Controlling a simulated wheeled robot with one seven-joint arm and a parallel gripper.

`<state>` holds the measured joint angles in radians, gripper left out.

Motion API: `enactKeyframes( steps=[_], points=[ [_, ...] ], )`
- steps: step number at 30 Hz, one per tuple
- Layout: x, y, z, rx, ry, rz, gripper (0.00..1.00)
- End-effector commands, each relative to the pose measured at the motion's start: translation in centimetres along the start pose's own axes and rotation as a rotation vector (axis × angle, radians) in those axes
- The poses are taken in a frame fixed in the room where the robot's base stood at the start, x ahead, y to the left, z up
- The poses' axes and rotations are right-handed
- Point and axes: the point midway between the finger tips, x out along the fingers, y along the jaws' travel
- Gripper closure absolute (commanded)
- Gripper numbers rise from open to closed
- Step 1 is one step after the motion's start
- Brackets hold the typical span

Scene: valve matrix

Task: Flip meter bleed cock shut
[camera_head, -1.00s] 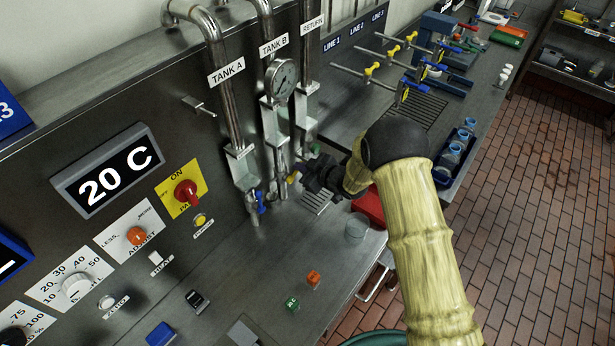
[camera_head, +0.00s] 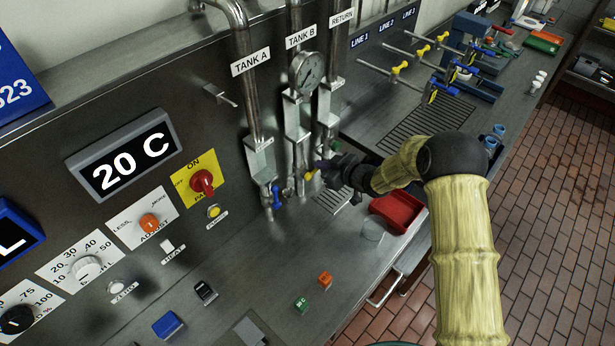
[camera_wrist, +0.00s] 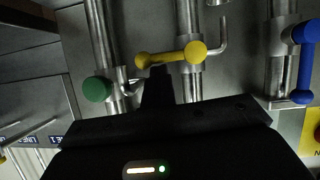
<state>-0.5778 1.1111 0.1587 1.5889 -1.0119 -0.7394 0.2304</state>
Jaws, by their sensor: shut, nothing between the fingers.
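A yellow lever handle (camera_head: 309,175) sits on the Tank B pipe, below the round gauge (camera_head: 307,69). No label in view names it as the meter bleed cock. In the wrist view the yellow handle (camera_wrist: 172,55) lies across its pipe, slightly tilted, with a round knob at each end. My gripper (camera_head: 322,166) is shut and empty beside this handle. In the wrist view its dark fingertips (camera_wrist: 158,75) reach just under the handle's left part; I cannot tell whether they touch it.
A blue handle (camera_head: 276,195) is on the Tank A pipe, and it shows in the wrist view (camera_wrist: 305,62). A green knob (camera_wrist: 97,89) is on the other neighbouring pipe. A red tray (camera_head: 398,210) and clear cup (camera_head: 372,229) stand on the counter near my arm.

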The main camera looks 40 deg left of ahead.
Motion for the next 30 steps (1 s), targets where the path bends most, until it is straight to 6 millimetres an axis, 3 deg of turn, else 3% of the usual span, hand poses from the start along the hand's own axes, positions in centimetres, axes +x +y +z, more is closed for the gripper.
enactKeyframes(
  steps=[10, 20, 21, 30],
  points=[
    [-0.3, 0.4, -0.4, 0.000, -0.001, 0.007, 1.00],
    [-1.6, 0.9, -4.4, 0.001, 0.001, 0.011, 1.00],
    [-2.0, 0.9, -3.6, 0.002, -0.001, 0.012, 1.00],
    [-6.3, 0.9, -3.6, 0.000, 0.000, 0.011, 1.00]
  ],
)
